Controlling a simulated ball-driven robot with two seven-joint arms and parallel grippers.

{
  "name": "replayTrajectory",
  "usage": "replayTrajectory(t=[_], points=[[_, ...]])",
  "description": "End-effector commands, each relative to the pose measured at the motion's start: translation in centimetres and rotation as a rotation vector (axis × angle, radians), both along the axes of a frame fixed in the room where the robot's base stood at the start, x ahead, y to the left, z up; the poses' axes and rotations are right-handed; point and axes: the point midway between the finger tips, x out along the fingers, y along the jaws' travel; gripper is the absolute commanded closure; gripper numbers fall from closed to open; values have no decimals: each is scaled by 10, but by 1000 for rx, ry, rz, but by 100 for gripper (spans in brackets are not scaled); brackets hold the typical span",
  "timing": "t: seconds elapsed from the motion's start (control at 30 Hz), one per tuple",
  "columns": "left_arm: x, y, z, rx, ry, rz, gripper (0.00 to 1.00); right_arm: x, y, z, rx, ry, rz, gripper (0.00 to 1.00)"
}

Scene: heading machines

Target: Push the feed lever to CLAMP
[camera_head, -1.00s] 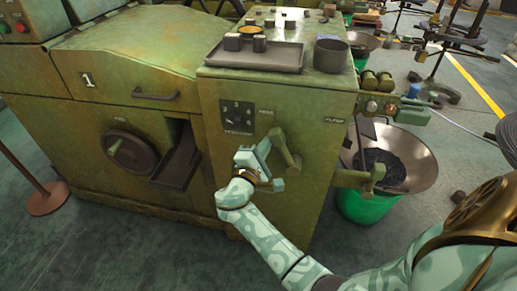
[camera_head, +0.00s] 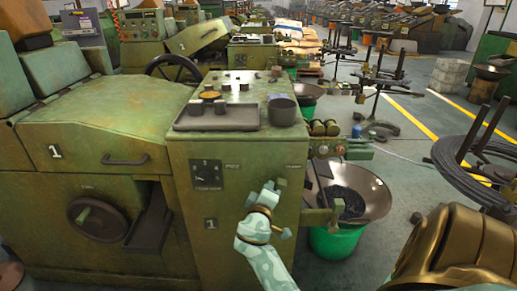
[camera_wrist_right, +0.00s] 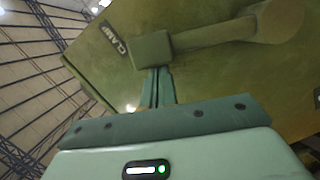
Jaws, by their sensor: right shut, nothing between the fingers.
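The feed lever (camera_wrist_right: 215,38) shows in the right wrist view as an olive bar running from a round hub at the upper right to a blocky end beside the CLAMP label (camera_wrist_right: 113,40). My right gripper (camera_wrist_right: 157,88) is shut and empty, its fingertips right at the lever's blocky end; whether they touch it I cannot tell. In the head view my right gripper (camera_head: 268,196) is at the machine's front panel, below and left of the CLAMP label (camera_head: 295,167), and largely hides the lever. My left gripper is not in view.
A tray (camera_head: 218,122) and a dark cup (camera_head: 283,110) stand on the machine's top. A second handle (camera_head: 322,216) juts out at the panel's right edge, near a wide metal bowl (camera_head: 372,195) on a green bucket (camera_head: 336,243). Open floor lies further right.

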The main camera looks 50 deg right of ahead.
Motion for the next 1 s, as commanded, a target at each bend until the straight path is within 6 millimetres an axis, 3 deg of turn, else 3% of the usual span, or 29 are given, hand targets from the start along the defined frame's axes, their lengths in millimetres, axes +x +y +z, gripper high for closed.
replayTrajectory(t=[0.33,1.0], points=[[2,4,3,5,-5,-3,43,-16,-13,-4,100,-115,0,100],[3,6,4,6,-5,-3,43,-19,-16,-6,120,-135,-4,100]])
